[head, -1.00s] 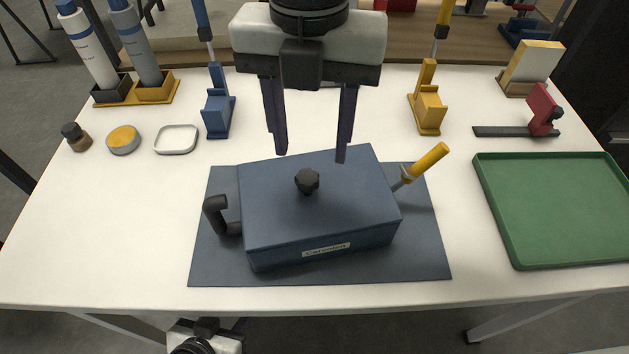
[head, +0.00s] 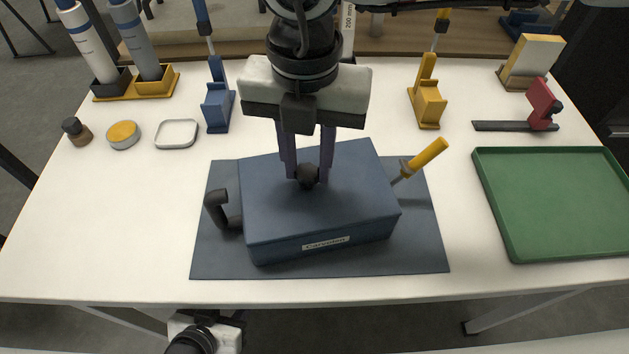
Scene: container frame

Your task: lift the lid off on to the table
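A blue-grey box (head: 322,246) with a label on its front stands in the middle of the table. Its flat lid (head: 270,205) lies on top and carries a dark round knob (head: 307,176). My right gripper (head: 308,180) points down over the lid, with its two fingers closed in on either side of the knob; they appear to touch it. The lid rests on the box with no visible gap. My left gripper's pale body (head: 205,332) shows below the table's front edge; its fingers are hidden.
The box stands on a dark mat (head: 420,255). A black handle (head: 217,208) sticks out at its left, a yellow-handled tool (head: 428,154) at its right. A green tray (head: 555,205) lies at the right. The white table (head: 110,225) is clear at the left.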

